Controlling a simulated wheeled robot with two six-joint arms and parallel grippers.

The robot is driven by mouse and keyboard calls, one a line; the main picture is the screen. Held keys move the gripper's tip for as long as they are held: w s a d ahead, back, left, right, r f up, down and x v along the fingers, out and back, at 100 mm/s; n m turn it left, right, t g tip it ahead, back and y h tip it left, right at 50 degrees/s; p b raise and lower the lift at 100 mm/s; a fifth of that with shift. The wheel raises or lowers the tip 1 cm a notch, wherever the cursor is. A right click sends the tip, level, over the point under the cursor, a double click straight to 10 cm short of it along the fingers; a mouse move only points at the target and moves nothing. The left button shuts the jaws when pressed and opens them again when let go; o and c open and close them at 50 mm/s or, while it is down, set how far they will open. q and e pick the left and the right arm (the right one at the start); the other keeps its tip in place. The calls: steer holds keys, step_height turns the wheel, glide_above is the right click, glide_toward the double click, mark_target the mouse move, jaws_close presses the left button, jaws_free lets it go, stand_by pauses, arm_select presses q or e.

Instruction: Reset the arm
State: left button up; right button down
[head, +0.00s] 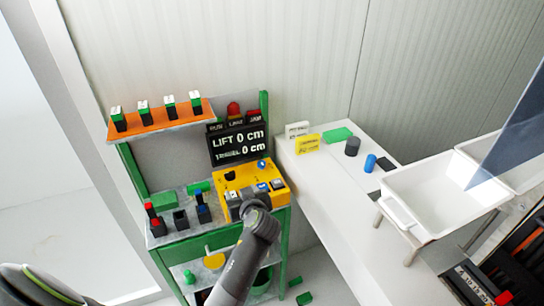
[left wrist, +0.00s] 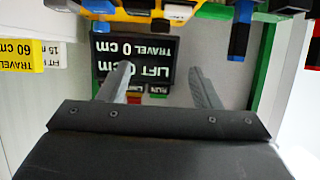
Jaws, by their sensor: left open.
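My left arm rises from the bottom of the head view, and its left gripper (head: 254,203) is at the front of the yellow control box (head: 232,180) on the green-framed bench. I cannot tell there whether it touches the box. In the left wrist view the two grey fingers of the left gripper (left wrist: 161,70) are apart, with nothing between them. Beyond them is the black display (left wrist: 150,52), upside down in that view. In the head view the display (head: 238,142) reads LIFT 0 cm and TRAVEL 0 cm. My right gripper is not in view.
An orange shelf (head: 160,119) carries several green-and-black pieces. Black holders (head: 181,219) stand at the bench's left.

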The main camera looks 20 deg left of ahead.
arm_select(q)
steer(key=shift+d, duration=0.1)
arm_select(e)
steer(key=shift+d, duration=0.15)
